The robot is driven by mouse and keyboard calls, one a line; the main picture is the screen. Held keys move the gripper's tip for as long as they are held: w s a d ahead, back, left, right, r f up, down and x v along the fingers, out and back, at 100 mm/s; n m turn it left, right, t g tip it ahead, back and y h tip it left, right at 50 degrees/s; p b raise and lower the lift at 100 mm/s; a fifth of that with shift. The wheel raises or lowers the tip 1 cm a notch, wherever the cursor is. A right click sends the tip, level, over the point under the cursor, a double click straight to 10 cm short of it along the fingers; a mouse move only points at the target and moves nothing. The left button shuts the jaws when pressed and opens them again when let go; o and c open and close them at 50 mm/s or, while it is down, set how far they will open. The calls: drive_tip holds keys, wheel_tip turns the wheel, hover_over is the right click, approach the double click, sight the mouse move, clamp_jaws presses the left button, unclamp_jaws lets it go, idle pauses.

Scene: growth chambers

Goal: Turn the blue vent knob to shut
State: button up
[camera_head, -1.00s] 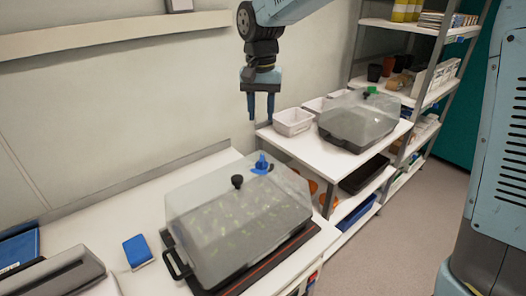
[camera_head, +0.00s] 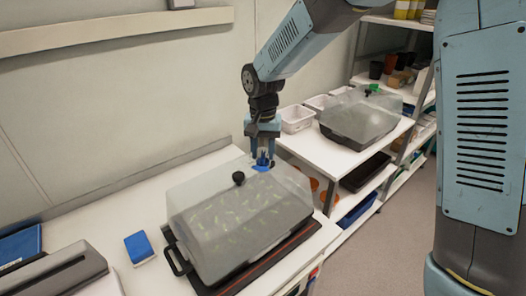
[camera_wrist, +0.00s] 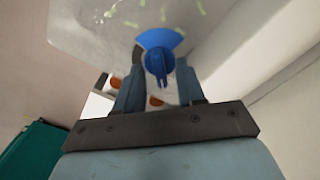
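The blue vent knob (camera_head: 261,168) sits on top of the clear dome lid (camera_head: 225,200) of the near growth chamber. It has a flat fan-shaped plate and an upright grip, which also shows in the wrist view (camera_wrist: 159,62). My gripper (camera_head: 262,154) points down over the knob. In the wrist view its two fingers (camera_wrist: 159,80) stand apart, one on each side of the knob's grip. I see a gap there, though contact on the right finger is hard to judge. The fingers partly hide the knob in the head view.
A black round knob (camera_head: 238,178) stands on the same lid, close to the left of my gripper. A blue block (camera_head: 138,248) lies on the bench at left. A second domed chamber (camera_head: 358,118) with a green knob stands on the table behind, at right.

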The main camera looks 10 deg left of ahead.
drive_tip(key=shift+f, duration=0.2)
clamp_jaws()
idle(0.3)
